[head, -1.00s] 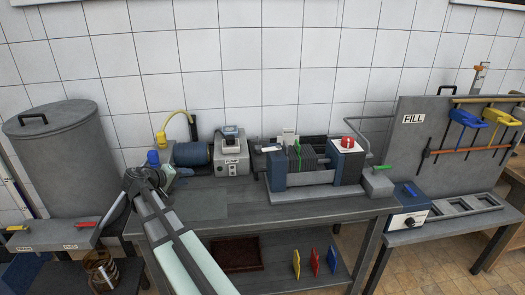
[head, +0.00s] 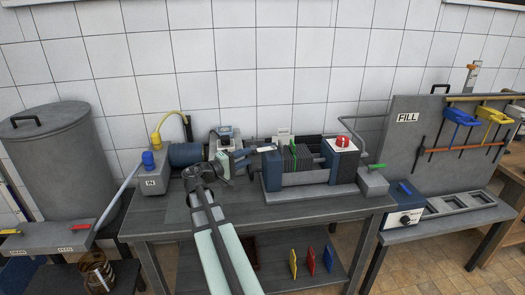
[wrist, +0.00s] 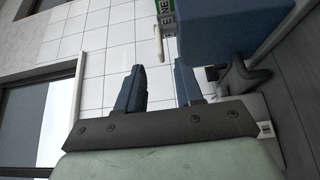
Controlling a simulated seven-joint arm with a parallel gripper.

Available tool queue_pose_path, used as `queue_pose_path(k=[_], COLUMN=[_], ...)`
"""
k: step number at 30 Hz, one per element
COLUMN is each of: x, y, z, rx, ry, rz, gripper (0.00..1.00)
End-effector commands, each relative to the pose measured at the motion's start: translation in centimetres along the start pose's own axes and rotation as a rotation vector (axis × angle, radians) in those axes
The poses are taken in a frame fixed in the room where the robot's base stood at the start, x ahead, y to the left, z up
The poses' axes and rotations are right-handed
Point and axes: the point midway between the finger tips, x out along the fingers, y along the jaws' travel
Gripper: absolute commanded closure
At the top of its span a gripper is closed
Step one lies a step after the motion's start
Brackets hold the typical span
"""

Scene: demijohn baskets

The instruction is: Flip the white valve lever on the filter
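The filter (head: 310,165) stands on the middle bench, a row of dark plates between blue end blocks. A small white lever (head: 267,149) shows at its left end in the head view. In the wrist view a pale bar, apparently this lever (wrist: 158,44), lies beyond my fingertips beside a green and white label. My gripper (head: 240,156) is just left of the filter, pointing right. In the wrist view my gripper (wrist: 159,75) has its two blue fingers apart with nothing between them. The fingers appear clear of the lever; the exact gap cannot be told.
A blue block (wrist: 215,35) of the filter is close on the right in the wrist view. The pump (head: 188,154) and the IN box (head: 151,180) stand left of my gripper. A red knob (head: 342,142) tops the filter's right end. The front benchtop is mostly clear.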

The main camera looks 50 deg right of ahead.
Motion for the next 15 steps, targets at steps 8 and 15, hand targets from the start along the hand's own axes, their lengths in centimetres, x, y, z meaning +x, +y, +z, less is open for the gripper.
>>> queue_pose_path(k=[8, 15], x=[4.8, 7.7], y=[0.0, 0.0], z=[-0.1, -0.1], rx=[0.001, 0.001], ry=[-0.002, 0.0], rz=[-0.001, -0.001], gripper=[0.64, 0.64])
